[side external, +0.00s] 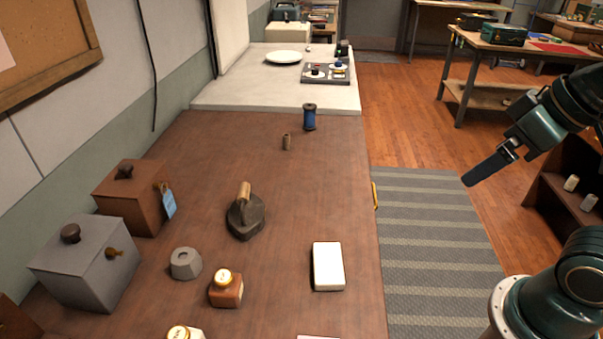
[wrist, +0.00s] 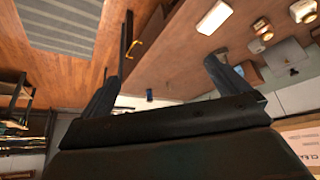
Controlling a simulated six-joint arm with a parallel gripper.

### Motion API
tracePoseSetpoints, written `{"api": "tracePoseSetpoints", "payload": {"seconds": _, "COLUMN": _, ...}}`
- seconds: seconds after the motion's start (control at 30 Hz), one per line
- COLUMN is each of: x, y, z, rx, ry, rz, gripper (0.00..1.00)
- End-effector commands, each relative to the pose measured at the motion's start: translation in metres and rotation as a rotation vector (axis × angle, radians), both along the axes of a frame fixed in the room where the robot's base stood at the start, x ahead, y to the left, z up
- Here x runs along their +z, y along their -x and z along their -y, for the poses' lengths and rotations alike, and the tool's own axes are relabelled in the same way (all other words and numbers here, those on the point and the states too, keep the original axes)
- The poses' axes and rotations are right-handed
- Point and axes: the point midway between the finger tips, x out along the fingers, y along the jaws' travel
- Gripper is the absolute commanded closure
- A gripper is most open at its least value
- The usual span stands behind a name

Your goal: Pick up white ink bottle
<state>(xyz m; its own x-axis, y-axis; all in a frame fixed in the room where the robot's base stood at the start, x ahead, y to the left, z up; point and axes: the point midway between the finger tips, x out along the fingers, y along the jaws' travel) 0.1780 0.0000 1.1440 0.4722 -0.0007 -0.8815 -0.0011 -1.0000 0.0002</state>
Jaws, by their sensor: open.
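The white ink bottle (side external: 184,333) with a gold-coloured cap stands on the brown counter (side external: 300,210), partly cut off by the bottom edge of the side view. It also shows at the upper right of the wrist view (wrist: 301,12). A brown ink bottle (side external: 226,290) with a pale cap stands beside it. My gripper (side external: 470,181) hangs to the right of the counter, above the striped mat, well away from the bottle. In the wrist view its two dark fingers (wrist: 160,82) are spread, with nothing between them.
A white block (side external: 328,267), a grey holder (side external: 186,263), an old iron (side external: 246,214) and two lidded boxes stand around the bottles. A blue spool (side external: 309,118) is farther back. A yellow handle (side external: 375,196) sticks out at the counter's right edge.

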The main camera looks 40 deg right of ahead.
Motion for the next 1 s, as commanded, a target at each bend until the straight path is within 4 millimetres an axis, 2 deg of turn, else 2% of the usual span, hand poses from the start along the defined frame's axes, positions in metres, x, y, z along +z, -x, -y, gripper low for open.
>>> {"api": "tracePoseSetpoints", "payload": {"seconds": 0.13, "x": 0.0, "y": 0.0, "z": 0.0, "rx": 0.0, "ry": 0.0, "rz": 0.0, "gripper": 0.02}}
{"api": "tracePoseSetpoints", "payload": {"seconds": 0.27, "x": 0.0, "y": 0.0, "z": 0.0, "rx": 0.001, "ry": 0.0, "rz": 0.0, "gripper": 0.27}}
{"api": "tracePoseSetpoints", "payload": {"seconds": 0.67, "x": 0.003, "y": -0.004, "z": -0.002, "rx": 0.017, "ry": 0.001, "rz": -0.002, "gripper": 0.27}}
{"api": "tracePoseSetpoints", "payload": {"seconds": 0.87, "x": 0.013, "y": -0.021, "z": -0.015, "rx": 0.11, "ry": 0.01, "rz": -0.019, "gripper": 0.27}}
{"api": "tracePoseSetpoints", "payload": {"seconds": 1.0, "x": 0.025, "y": -0.043, "z": -0.032, "rx": 0.233, "ry": 0.022, "rz": -0.037, "gripper": 0.27}}
